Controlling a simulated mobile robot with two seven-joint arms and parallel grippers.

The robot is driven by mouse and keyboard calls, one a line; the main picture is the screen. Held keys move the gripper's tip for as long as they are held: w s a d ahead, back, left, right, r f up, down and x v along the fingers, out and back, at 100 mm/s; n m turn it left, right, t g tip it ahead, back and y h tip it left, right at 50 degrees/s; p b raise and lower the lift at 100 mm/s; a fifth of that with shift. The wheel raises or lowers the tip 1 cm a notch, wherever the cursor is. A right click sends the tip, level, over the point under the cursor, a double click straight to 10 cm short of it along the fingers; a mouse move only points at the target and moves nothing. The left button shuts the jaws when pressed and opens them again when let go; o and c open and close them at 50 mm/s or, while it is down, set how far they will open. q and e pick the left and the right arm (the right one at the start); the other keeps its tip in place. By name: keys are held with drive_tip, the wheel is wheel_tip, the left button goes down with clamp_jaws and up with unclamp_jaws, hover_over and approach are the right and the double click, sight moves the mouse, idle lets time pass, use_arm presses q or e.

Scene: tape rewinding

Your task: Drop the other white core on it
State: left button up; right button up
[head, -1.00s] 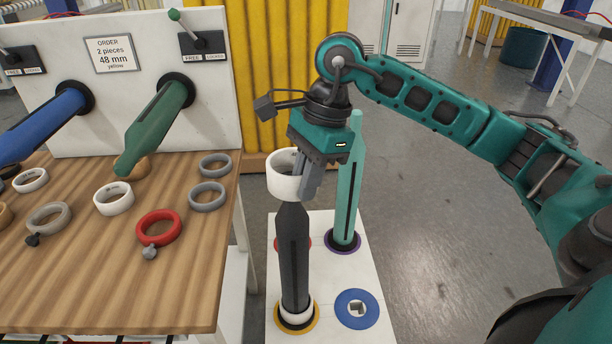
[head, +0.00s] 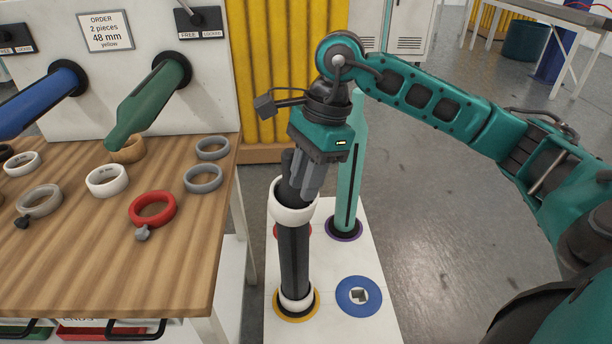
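My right gripper (head: 308,190) is shut on the wall of a white core (head: 293,215). The core is around the upper part of a dark upright shaft (head: 294,255), whose tip shows above it beside my fingers. Another white core (head: 296,304) is around the foot of the same shaft, at the yellow ring (head: 281,312) on the white base. The two cores are well apart. My fingertips are partly hidden by the core. My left gripper is not in view.
A teal shaft (head: 347,190) stands close behind my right gripper. A blue ring (head: 359,310) with a square centre lies at the front right of the base. The wooden table (head: 60,280) at left carries several loose rings and cores, including a red one (head: 152,209).

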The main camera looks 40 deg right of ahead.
drive_tip(key=shift+o, duration=1.4)
use_arm(q)
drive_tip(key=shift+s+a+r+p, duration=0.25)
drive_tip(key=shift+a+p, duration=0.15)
drive_tip(key=shift+p, duration=0.45)
use_arm(e)
drive_tip(key=v, duration=1.3)
drive_tip(key=shift+a, duration=0.1)
